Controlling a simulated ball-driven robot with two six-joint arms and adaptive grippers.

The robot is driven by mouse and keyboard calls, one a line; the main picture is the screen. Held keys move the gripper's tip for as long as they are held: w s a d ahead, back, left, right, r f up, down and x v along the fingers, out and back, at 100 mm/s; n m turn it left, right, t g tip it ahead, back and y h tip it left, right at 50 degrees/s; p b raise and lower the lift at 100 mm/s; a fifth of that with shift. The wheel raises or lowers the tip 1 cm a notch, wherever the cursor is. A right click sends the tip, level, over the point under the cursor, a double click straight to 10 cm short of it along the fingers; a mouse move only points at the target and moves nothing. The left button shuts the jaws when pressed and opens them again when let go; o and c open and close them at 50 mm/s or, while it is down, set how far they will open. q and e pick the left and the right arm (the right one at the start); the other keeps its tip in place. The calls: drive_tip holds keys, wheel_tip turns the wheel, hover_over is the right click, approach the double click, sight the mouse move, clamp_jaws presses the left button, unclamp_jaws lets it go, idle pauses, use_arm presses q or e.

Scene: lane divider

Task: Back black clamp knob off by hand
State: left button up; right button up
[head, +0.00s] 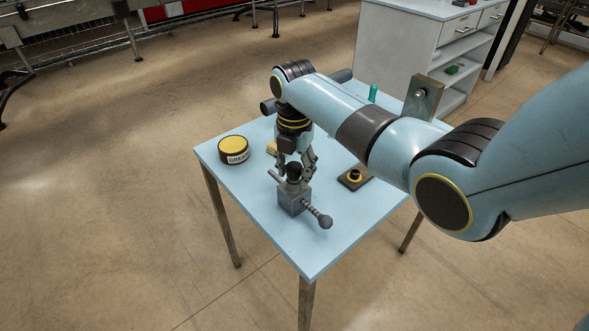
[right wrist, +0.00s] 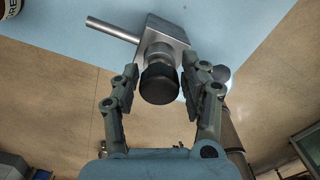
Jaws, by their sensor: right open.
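The black clamp knob (head: 294,170) sits on top of a grey metal clamp block (head: 294,200) on the light blue table. In the right wrist view the black knob (right wrist: 159,84) lies between the fingers, with the metal block (right wrist: 160,38) behind it. My right gripper (head: 293,178) points down over the knob. Its fingers (right wrist: 160,95) are open, one on each side, with a visible gap on the left; contact on the right cannot be told. A rod with a dark ball end (head: 325,221) sticks out of the block's front right. My left gripper is not in view.
A grease tin (head: 233,150) with a yellow lid stands on the table's left. A green object (head: 373,93) and an upright metal bracket (head: 422,98) stand behind my arm. The front tabletop is clear.

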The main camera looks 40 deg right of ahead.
drive_tip(key=m, duration=0.3)
drive_tip(key=shift+m, duration=0.4)
drive_tip(key=m, duration=0.4)
drive_tip(key=shift+c, duration=0.4)
drive_tip(key=c, duration=0.6)
drive_tip(key=shift+o, duration=0.2)
drive_tip(key=n, duration=0.3)
drive_tip(key=shift+n, duration=0.3)
drive_tip(key=o, duration=0.9)
drive_tip(key=shift+r, duration=0.1)
